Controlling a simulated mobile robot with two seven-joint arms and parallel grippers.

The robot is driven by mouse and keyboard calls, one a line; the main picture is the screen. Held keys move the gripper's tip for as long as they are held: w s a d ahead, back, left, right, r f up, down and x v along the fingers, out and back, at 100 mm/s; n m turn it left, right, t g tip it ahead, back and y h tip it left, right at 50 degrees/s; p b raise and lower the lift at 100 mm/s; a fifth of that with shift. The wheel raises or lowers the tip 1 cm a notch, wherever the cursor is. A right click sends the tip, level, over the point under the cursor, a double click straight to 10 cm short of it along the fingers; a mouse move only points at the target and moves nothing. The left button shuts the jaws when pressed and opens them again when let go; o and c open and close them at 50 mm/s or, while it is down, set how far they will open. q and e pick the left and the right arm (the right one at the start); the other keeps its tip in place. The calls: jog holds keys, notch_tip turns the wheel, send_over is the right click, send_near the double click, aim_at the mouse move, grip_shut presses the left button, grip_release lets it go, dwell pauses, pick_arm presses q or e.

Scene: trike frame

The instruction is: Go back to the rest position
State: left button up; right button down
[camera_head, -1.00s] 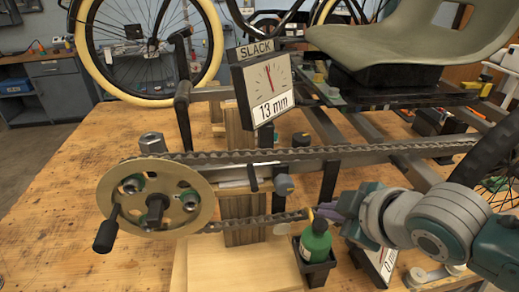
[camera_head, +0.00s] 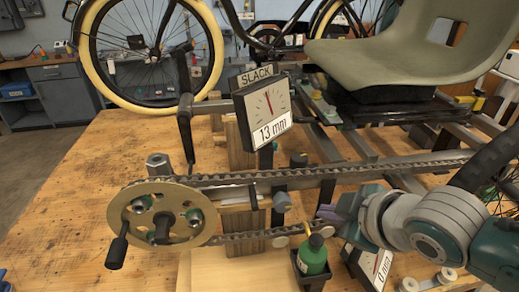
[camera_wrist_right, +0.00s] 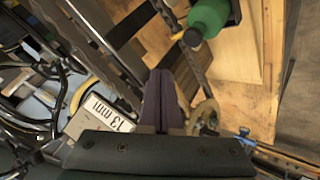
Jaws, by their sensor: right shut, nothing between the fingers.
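My right gripper (camera_head: 322,218) comes in from the right, its purple fingers close to the lower chain run and the green bottle (camera_head: 312,256). In the right wrist view its fingers (camera_wrist_right: 163,98) are together with nothing between them. The trike frame (camera_head: 330,170) stands on the wooden bench with its chain around the gold chainring (camera_head: 178,238) at the left. The slack gauge (camera_head: 262,108) reads 13 mm. The green bottle sits upright in a dark holder and also shows in the wrist view (camera_wrist_right: 208,18). My left gripper is not in view.
A second dial reading 0 mm (camera_head: 380,268) is partly hidden under my right arm. The grey-green seat (camera_head: 410,55) is above at the right. The wooden bench (camera_head: 70,215) is clear at the left. A small blue thing at the lower left edge is unclear.

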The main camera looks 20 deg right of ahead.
jog(key=s+a+r+m+g, duration=0.3)
jog(key=s, duration=0.6)
jog(key=s+a+r+m+g, duration=0.2)
jog(key=s+a+r+m, duration=0.15)
jog(key=s, duration=0.55)
notch_tip(320, 180, up, 29)
jog(key=s+p, duration=0.1)
jog(key=p, duration=2.6)
jog(key=shift+s+f+g+y, duration=0.2)
jog(key=shift+s+g+y, duration=0.1)
jog(key=shift+s, duration=0.05)
